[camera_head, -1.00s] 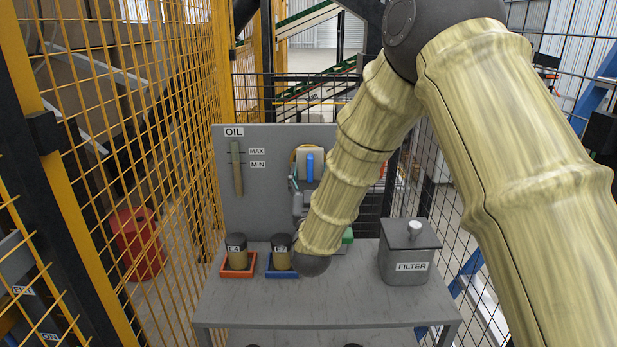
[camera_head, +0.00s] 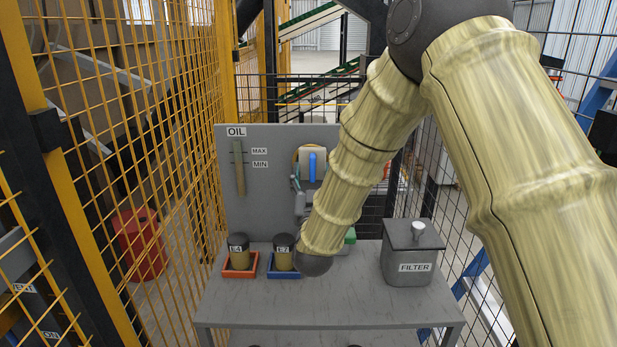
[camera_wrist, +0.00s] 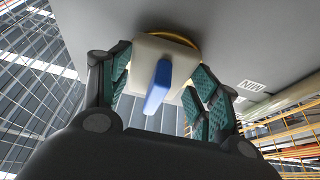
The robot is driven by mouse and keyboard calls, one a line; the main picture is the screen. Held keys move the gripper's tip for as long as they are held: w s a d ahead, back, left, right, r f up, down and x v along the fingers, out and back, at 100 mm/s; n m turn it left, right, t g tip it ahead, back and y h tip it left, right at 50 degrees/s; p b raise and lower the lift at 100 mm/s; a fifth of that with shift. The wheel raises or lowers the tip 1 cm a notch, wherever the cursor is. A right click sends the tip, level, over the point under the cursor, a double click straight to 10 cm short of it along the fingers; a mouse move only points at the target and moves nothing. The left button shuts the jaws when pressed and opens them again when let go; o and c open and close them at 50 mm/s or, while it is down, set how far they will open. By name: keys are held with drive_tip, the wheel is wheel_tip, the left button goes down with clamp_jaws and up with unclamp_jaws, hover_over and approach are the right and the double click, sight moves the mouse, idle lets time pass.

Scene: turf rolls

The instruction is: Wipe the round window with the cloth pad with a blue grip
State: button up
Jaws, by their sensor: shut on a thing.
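The cloth pad (camera_head: 318,158) is a cream block with a blue grip (camera_head: 312,166). It is in front of the upright grey panel, over the round window (camera_head: 295,155), whose yellow rim shows at the pad's upper left. In the wrist view the pad (camera_wrist: 148,50) covers most of the window, and the yellow rim (camera_wrist: 180,38) curves behind its top edge. My gripper (camera_wrist: 160,88) is shut on the pad, green-padded fingers on both sides and the blue grip between them. The glass is hidden, and I cannot tell whether the pad touches it.
The panel has an OIL gauge (camera_head: 239,168) left of the pad. Below, on the grey table, stand jar E4 (camera_head: 239,256) in an orange tray, jar E7 (camera_head: 283,259) in a blue tray, and a FILTER box (camera_head: 408,262) at right. Yellow mesh fencing (camera_head: 170,130) borders the left.

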idle(0.7)
drive_tip(key=shift+a, duration=0.65)
drive_tip(key=shift+d+b, duration=0.2)
drive_tip(key=shift+b, duration=0.1)
drive_tip(key=shift+d, duration=0.55)
drive_tip(key=shift+a+b, duration=0.3)
drive_tip(key=shift+b, duration=0.1)
drive_tip(key=s+b, duration=0.1)
drive_tip(key=s, duration=0.6)
idle(0.6)
